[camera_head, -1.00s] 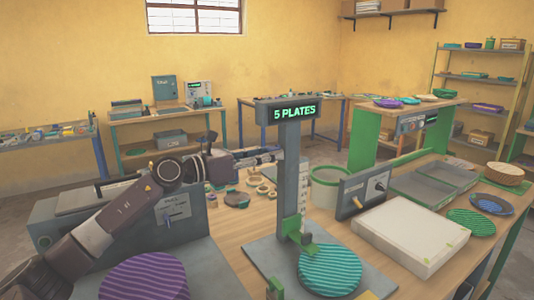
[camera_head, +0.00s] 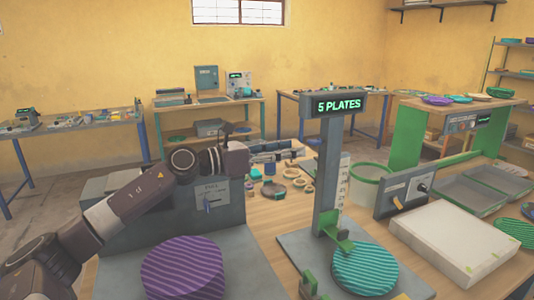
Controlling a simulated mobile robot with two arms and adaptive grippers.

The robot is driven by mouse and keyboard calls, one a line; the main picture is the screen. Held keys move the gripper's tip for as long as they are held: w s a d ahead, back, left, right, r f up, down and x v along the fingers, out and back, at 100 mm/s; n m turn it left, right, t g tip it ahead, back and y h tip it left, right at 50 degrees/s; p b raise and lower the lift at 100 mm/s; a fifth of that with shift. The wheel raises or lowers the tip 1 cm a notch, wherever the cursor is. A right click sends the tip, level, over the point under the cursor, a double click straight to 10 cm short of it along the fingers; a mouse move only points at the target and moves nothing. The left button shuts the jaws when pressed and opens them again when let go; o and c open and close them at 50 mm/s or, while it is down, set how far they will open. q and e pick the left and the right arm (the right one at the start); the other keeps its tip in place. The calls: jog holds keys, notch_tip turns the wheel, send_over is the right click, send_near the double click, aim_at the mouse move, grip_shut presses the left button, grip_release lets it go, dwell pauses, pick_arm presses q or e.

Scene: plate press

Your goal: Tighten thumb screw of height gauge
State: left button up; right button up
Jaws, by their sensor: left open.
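The height gauge (camera_head: 328,185) is a grey upright column on a flat grey base plate, topped by a dark sign reading "5 PLATES" in green. A green slider (camera_head: 337,228) sits low on the column, and a green upright piece (camera_head: 309,284) stands at the base's front. I cannot make out the thumb screw. A stack of teal ribbed plates (camera_head: 365,270) sits on the base beside the slider. My left gripper (camera_head: 296,151) is open, pointing right toward the upper column, left of it and apart from it in the picture. My right gripper is not in view.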

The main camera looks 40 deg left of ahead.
pick_arm(q)
jog(key=v, duration=0.6)
dwell(0.4)
